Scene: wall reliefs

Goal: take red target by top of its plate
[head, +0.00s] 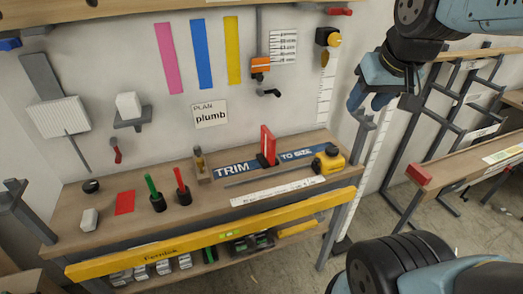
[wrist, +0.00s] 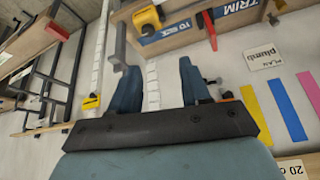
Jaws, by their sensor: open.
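The red target (head: 267,143) stands upright on the workbench in the head view, its thin red plate rising from a dark base. It stands beside the blue TRIM TO SIZE strip, left of the yellow tape measure. My gripper (head: 369,99) is open and empty, in the air to the upper right of the target and well apart from it. In the wrist view, my gripper (wrist: 158,68) shows two spread fingers with nothing between them.
The workbench (head: 240,183) also holds a yellow tape measure (head: 328,160), a wooden block with a tool (head: 201,165), red and green markers in holders and a flat red card (head: 124,202). A yellow level (head: 210,238) runs along its front. A rack (head: 440,130) stands at right.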

